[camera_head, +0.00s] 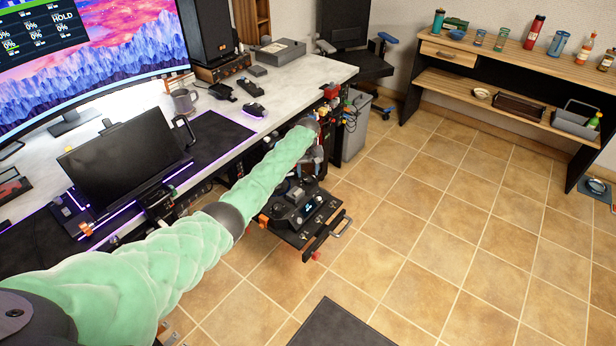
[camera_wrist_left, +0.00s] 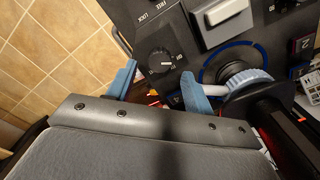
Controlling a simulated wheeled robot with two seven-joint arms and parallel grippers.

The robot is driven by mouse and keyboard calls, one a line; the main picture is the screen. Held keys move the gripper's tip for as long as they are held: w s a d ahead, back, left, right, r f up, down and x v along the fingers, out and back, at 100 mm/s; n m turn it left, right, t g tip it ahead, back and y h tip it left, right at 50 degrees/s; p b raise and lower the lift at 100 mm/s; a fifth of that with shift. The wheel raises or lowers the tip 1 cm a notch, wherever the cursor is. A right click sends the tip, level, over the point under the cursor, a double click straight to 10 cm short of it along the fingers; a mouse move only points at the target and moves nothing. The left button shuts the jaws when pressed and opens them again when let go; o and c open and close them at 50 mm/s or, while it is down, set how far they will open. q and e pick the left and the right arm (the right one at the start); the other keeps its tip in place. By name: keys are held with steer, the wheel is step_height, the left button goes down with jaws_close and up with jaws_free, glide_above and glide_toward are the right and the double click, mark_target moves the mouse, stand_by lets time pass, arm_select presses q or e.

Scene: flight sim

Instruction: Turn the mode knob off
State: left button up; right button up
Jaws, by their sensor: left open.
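The mode knob may be the round black knob (camera_wrist_left: 160,60) with a white pointer and printed marks around it, on a dark panel in the left wrist view; the labels are too small to read surely. My left gripper (camera_wrist_left: 160,88) is open, with one blue finger on each side just below the knob and nothing between them. In the head view my left arm reaches to the control panel (camera_head: 305,208) beside the desk, and the gripper itself is mostly hidden there. My right gripper is not in view.
The desk (camera_head: 300,75) stands behind the panel. The tiled floor (camera_head: 440,220) to the right is mostly clear.

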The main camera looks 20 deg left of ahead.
mark_target(308, 179)
arm_select(q)
steer(key=shift+r, duration=2.1)
